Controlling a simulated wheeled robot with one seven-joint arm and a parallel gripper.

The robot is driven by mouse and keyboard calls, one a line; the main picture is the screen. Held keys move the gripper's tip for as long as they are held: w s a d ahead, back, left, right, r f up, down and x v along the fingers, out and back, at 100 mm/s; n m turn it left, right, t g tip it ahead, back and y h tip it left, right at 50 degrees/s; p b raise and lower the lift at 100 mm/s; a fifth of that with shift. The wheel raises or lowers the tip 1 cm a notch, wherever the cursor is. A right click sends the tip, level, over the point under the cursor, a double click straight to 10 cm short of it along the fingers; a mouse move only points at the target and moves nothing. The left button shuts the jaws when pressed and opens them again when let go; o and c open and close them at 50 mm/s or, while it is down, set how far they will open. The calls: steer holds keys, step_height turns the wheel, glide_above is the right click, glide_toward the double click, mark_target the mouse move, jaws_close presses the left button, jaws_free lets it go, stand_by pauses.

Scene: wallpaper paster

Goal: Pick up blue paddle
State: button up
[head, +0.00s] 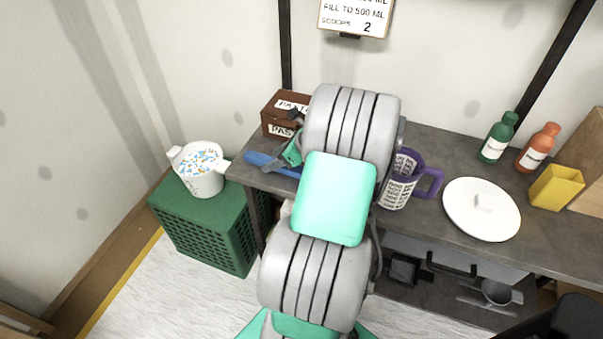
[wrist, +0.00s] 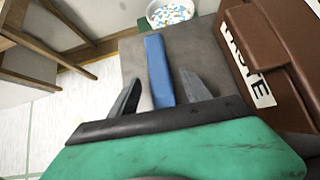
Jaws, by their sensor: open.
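The blue paddle (head: 272,165) lies on the left end of the dark worktop, partly hidden by my arm in the head view. In the wrist view the blue paddle (wrist: 158,70) runs lengthwise away from me, its near end between my fingers. My gripper (wrist: 160,90) is open, one grey finger on each side of the paddle, with gaps on both sides. I cannot tell how high the fingers are above the worktop. In the head view my gripper (head: 283,160) shows small beside the paddle.
A brown paste box (head: 278,112) stands close behind the paddle, on the right in the wrist view. A white bucket (head: 203,182) stands on a green crate (head: 190,225) to the left. A purple jug (head: 405,180), white lid (head: 482,210) and bottles are right on the worktop (head: 445,150).

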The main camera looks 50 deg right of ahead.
steer(key=shift+w+f, duration=0.2)
steer(key=shift+f, duration=0.05)
steer(key=shift+r, duration=0.1)
jaws_close()
stand_by(0.3)
